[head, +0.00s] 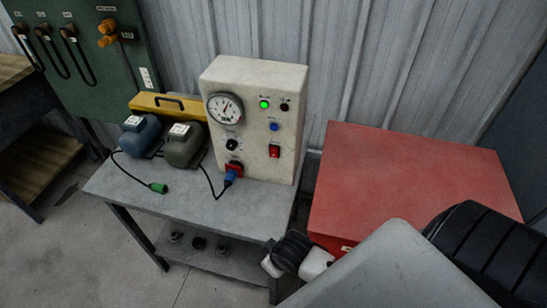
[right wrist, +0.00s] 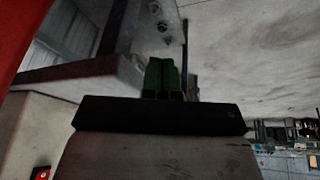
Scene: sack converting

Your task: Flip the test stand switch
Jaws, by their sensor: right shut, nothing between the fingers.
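The test stand (head: 255,115) is a cream box on a grey bench in the head view. Its front has a round gauge (head: 225,108), a lit green lamp (head: 264,104), a dark lamp, a blue button, a black knob and a red rocker switch (head: 274,151). Whether the rocker is up or down is too small to tell. A blue plug (head: 231,177) sits at the red socket (head: 234,167) below the knob. My right gripper (right wrist: 162,66) shows its green fingers together and empty in the right wrist view, apart from the switch. My left gripper is not in view.
A red cabinet (head: 405,180) stands right of the bench (head: 225,210). Two motors (head: 140,134) (head: 184,145) and a yellow case (head: 165,104) stand left of the stand. A loose green plug (head: 158,187) lies near the front edge. My arm links fill the lower right.

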